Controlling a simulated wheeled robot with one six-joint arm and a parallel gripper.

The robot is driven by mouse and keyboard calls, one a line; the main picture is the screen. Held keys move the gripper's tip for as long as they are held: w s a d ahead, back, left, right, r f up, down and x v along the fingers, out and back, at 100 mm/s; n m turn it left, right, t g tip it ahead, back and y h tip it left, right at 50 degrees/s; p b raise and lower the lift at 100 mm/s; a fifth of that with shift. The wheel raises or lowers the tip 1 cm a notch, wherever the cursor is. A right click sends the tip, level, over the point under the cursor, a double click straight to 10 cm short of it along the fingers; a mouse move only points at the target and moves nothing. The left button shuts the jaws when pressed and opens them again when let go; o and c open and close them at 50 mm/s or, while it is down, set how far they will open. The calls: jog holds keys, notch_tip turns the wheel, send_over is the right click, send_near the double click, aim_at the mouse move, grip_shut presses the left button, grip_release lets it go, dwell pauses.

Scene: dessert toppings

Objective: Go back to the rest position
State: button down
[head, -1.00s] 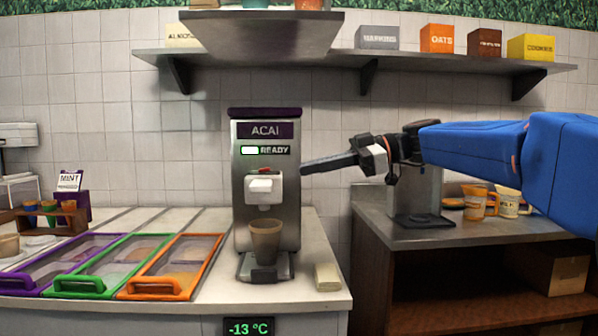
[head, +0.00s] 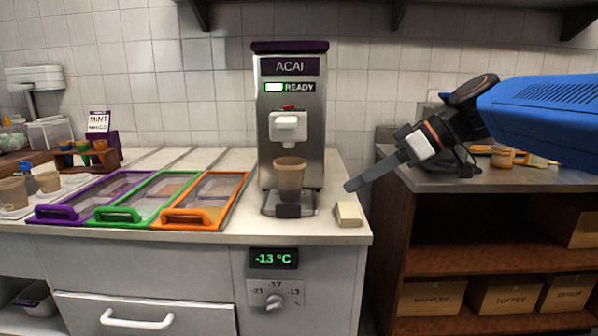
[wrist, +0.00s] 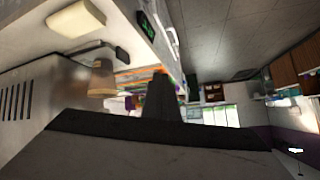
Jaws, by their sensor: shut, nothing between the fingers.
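My gripper (head: 352,184) is shut and empty, to the right of the acai machine and over the right edge of the counter. Its dark fingers point left and down; they also show in the wrist view (wrist: 162,92). My blue arm reaches in from the right. The acai machine (head: 268,120) stands on the counter with its display reading READY. A brown cup (head: 291,178) stands under its spout, apart from my gripper. The cup and a pale block show at the upper left of the wrist view.
The pale block (head: 349,213) lies on the counter (head: 225,232) near my fingertips. Purple, green and orange framed lids (head: 205,198) lie left of the machine. A shelf unit (head: 470,257) with boxes stands right, beyond a gap. Cups stand far left.

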jog(key=s+d+f+m+h, duration=0.3)
jog(key=s+d+f+m, duration=0.1)
jog(key=f, duration=0.4)
jog(key=s+d+f+m+t+h, duration=0.1)
jog(key=s+d+f+m+h, duration=0.2)
jog(key=s+d+f, duration=0.3)
jog(key=s+d+f+m+t+h, duration=0.1)
jog(key=s+d+f+m+h, duration=0.3)
jog(key=s+f, duration=0.4)
notch_tip(320, 180, down, 4)
jog(key=shift+s+d+f+m, duration=0.2)
jog(key=shift+d+m, duration=0.3)
jog(key=shift+d, duration=0.6)
jog(key=w+a+r+n+g+y, duration=0.1)
jog(key=w+a+r+n+y, duration=0.4)
jog(key=w+r, duration=0.5)
jog(key=w+a+r+n+g+y, duration=0.1)
jog(key=w+a+r+n+y, duration=0.4)
jog(key=w+r, duration=0.6)
jog(key=w+a+r+n+g+y, duration=0.2)
jog(key=w+a+r+n+y, duration=0.3)
jog(key=r, duration=1.9)
jog(key=w+a+n, duration=0.2)
jog(key=w+a, duration=0.1)
jog(key=w, duration=0.2)
jog(key=shift+w+a+n, duration=0.2)
jog(key=shift+a+n, duration=0.1)
jog(key=shift+a, duration=0.05)
jog(key=shift+f, duration=0.1)
